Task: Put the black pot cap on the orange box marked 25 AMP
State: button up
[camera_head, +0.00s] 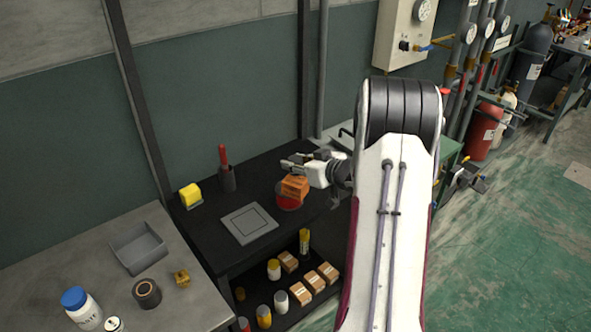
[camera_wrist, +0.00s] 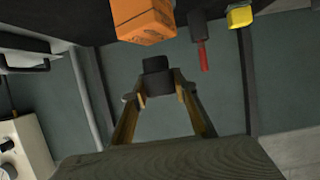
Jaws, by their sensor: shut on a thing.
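The orange box (camera_head: 294,186) sits on the black bench, on top of a round red piece (camera_head: 288,203). The box also shows at the top of the wrist view (camera_wrist: 141,20), with print too small to read. My gripper (camera_head: 290,161) is just above and behind the box in the head view. In the wrist view my gripper (camera_wrist: 162,90) is shut on a small dark cylindrical piece, the black pot cap (camera_wrist: 156,66), apart from the box. In the head view I cannot make out the cap against the dark bench and fingers.
A grey square plate (camera_head: 249,222) lies on the bench (camera_head: 205,235). A red-handled tool in a dark holder (camera_head: 227,177) and a yellow block (camera_head: 190,195) stand behind. Boxes (camera_head: 308,283) and cans fill the lower shelf. A grey tray (camera_head: 139,248) sits on the left table.

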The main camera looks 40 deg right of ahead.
jog(key=shift+f, duration=1.3)
jog(key=shift+f, duration=0.1)
jog(key=o, duration=1.1)
jog(key=shift+c, duration=0.2)
jog(key=shift+s, duration=0.1)
jog(key=shift+v, duration=0.75)
jog(key=v, duration=1)
jog(key=shift+r, duration=0.25)
jog(key=shift+r, duration=0.1)
